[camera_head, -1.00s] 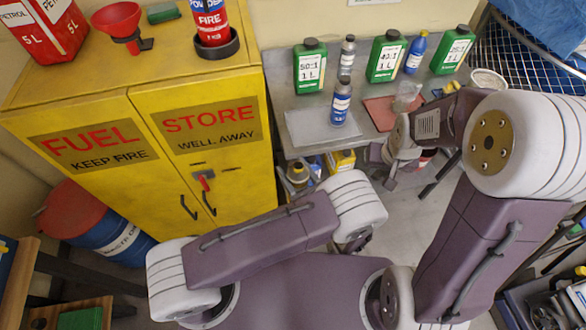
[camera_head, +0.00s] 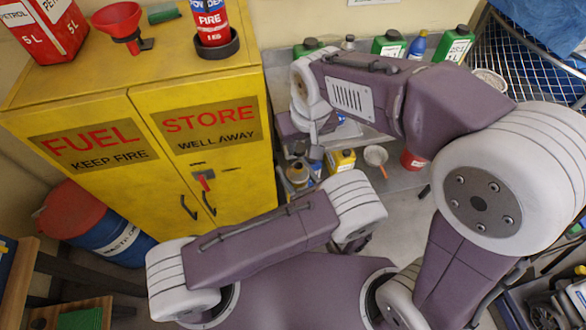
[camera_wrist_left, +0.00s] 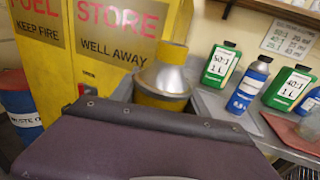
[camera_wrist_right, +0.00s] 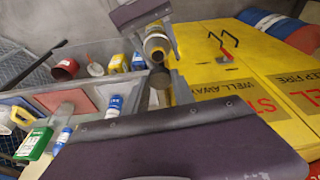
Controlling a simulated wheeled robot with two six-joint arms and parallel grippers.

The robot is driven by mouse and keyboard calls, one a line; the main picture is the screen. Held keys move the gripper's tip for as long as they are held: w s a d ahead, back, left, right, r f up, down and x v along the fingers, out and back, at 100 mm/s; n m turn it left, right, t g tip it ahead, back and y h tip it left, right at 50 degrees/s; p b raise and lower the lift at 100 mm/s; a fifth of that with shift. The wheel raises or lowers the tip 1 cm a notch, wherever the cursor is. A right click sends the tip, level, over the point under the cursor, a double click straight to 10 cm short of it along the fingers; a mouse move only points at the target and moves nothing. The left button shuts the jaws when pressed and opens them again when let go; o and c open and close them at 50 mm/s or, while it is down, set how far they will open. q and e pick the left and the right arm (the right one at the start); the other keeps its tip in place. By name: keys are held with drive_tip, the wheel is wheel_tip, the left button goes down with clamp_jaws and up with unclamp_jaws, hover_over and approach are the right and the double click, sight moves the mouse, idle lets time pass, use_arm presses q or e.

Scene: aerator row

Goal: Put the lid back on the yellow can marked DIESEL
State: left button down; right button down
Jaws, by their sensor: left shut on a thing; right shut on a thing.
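A yellow can (camera_head: 297,175) with a silver sloping top is held upright in my left gripper (camera_wrist_right: 145,15). It also shows in the left wrist view (camera_wrist_left: 162,98) and right wrist view (camera_wrist_right: 157,45). Its DIESEL marking cannot be read. The left fingers are mostly hidden by my arm and palm. My right gripper (camera_head: 310,130) is above and close to the can, in front of the bench. It is shut on a small round piece, seemingly the lid (camera_wrist_right: 158,79), close to the can's top in the right wrist view. Whether they touch cannot be told.
A yellow fuel cabinet (camera_head: 190,130) stands left of the grippers. Green bottles (camera_wrist_left: 221,64) and a blue bottle (camera_wrist_left: 248,86) stand on the grey bench. Below are a yellow container (camera_head: 341,161), a white strainer (camera_head: 376,156) and a red pot (camera_head: 413,159).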

sight(298, 165)
drive_tip(key=shift+f, duration=0.1)
drive_tip(key=shift+f, duration=1.95)
drive_tip(key=shift+s, duration=0.1)
drive_tip(key=shift+f, duration=0.85)
drive_tip(key=shift+f, duration=0.6)
